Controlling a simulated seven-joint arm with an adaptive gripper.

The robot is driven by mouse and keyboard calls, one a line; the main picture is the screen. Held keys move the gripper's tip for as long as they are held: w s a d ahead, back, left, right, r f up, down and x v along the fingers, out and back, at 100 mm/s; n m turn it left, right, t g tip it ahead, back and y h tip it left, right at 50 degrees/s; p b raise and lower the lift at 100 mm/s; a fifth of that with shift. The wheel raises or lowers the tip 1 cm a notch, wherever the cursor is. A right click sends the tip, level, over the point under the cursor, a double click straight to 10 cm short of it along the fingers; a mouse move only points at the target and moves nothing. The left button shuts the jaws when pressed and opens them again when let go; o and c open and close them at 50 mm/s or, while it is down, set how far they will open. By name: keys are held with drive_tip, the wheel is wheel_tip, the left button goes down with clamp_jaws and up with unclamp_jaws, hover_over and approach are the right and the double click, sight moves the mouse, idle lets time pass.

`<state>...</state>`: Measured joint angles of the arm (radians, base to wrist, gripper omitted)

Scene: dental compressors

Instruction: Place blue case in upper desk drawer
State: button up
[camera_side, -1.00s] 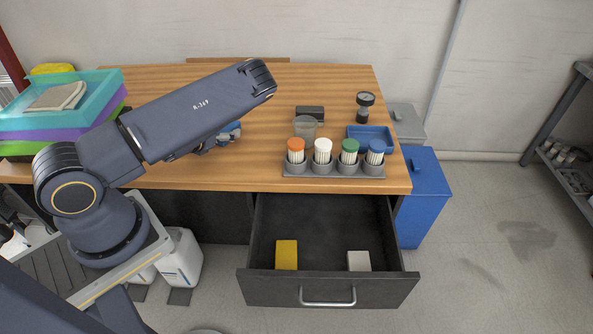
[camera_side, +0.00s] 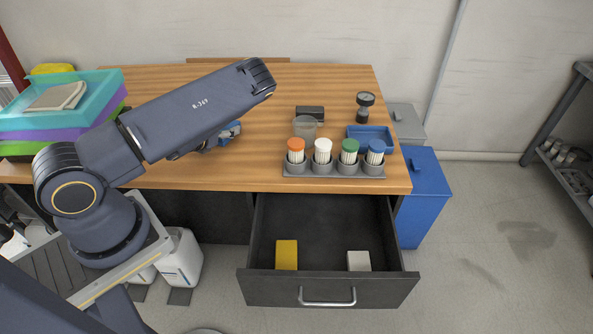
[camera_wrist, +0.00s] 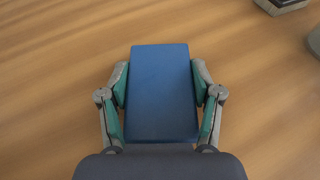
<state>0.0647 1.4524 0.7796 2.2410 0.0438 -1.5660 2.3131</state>
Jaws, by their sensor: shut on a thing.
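The blue case (camera_wrist: 161,92) is a flat blue block between the two green-padded fingers of my gripper (camera_wrist: 160,88) in the wrist view. The fingers are shut on its two long sides. In the side view a blue part of the case (camera_side: 232,130) shows below my forearm, over the desk; most of it and the gripper are hidden by the arm. I cannot tell whether the case touches the desktop. The upper desk drawer (camera_side: 325,215) is pulled open below the desk's front edge. It holds a yellow block (camera_side: 286,254) and a white block (camera_side: 358,261) near its front.
A grey rack (camera_side: 333,171) with several colour-capped containers stands at the desk's front edge above the drawer. Behind it are a clear cup (camera_side: 305,128), a dark box (camera_side: 310,113), a blue tray (camera_side: 369,138) and a gauge (camera_side: 364,106). Stacked coloured trays (camera_side: 65,105) stand at the left.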

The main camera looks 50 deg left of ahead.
wheel_tip(320, 180, up, 8)
drive_tip(key=shift+r, duration=0.1)
drive_tip(key=shift+c, duration=0.2)
drive_tip(key=shift+w+d+r, duration=0.65)
drive_tip(key=shift+d+r, duration=0.25)
drive_tip(key=shift+r, duration=0.05)
drive_tip(key=w+d+r+m+h, duration=0.1)
drive_tip(key=d, duration=0.7)
drive_tip(key=w+d+r+m+h, duration=0.1)
drive_tip(key=w+d+m+h, duration=0.1)
drive_tip(key=d, duration=0.6)
drive_tip(key=w+d+r+m+h, duration=0.1)
drive_tip(key=w+d+r+h, duration=0.1)
drive_tip(key=d, duration=0.6)
drive_tip(key=shift+w+d+r+t, duration=0.1)
drive_tip(key=shift+w+t, duration=0.05)
drive_tip(key=shift+t, duration=0.25)
